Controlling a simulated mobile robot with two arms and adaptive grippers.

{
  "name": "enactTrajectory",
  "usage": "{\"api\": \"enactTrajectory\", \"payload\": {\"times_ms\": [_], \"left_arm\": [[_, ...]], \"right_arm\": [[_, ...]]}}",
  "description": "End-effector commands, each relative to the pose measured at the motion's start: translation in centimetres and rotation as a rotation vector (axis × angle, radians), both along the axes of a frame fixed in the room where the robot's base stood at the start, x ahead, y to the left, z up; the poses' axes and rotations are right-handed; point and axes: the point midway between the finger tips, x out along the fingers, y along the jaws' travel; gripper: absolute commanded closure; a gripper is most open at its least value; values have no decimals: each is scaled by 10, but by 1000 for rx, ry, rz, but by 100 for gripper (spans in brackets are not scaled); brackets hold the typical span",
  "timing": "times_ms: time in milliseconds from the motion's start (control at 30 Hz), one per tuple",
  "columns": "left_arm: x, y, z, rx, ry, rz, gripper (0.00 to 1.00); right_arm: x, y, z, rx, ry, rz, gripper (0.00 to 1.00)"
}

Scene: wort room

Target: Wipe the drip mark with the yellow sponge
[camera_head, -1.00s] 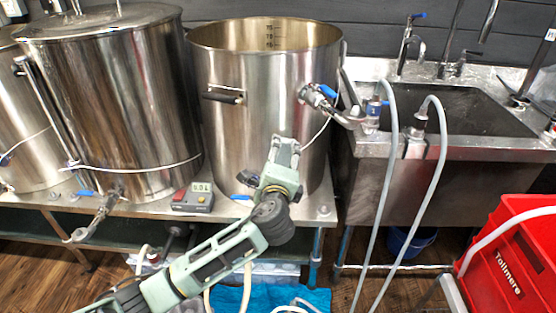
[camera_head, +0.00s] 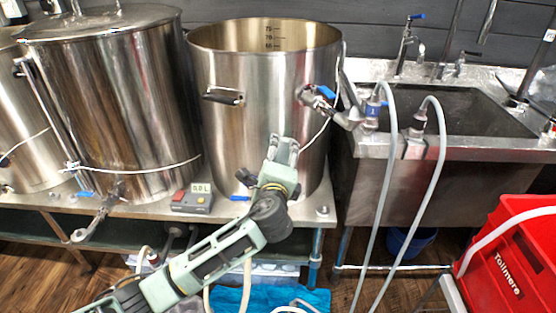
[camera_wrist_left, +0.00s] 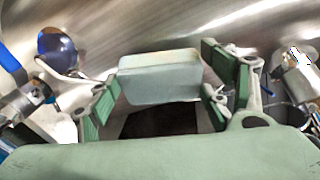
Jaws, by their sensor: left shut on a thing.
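My left gripper (camera_head: 283,150) is at the front wall of the open steel kettle (camera_head: 240,75), below the rim and left of its valve. In the left wrist view a pale block (camera_wrist_left: 158,80), grey-white with a faint yellowish top edge, sits between the fingers of the left gripper (camera_wrist_left: 160,92), which is shut on it. It looks like the sponge, though little yellow shows. The kettle's curved steel wall is close behind the block; I cannot tell whether they touch. I cannot make out the drip mark. My right gripper is not in view.
A valve with a blue handle (camera_head: 325,92) juts out right of the gripper. A lidded kettle (camera_head: 110,110) stands left, and a small meter box (camera_head: 192,198) sits on the bench. The sink (camera_head: 455,110) with grey hoses and a red crate (camera_head: 510,250) are at right.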

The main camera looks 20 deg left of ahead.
Motion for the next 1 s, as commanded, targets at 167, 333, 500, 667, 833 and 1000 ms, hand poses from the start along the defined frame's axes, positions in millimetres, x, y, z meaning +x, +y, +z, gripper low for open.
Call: {"api": "enactTrajectory", "payload": {"times_ms": [167,333,500,667,833,1000], "left_arm": [[3,3,0,0,0,1,48],[6,5,0,0,0,0,48],[8,7,0,0,0,0,48],[9,5,0,0,0,0,48],[15,-3,1,-2,-1,0,48],[24,-16,0,-1,1,0,48]], "right_arm": [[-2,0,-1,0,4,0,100],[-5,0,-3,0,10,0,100],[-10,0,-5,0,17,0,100],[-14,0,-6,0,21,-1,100],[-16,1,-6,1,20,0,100],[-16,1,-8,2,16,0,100]]}}
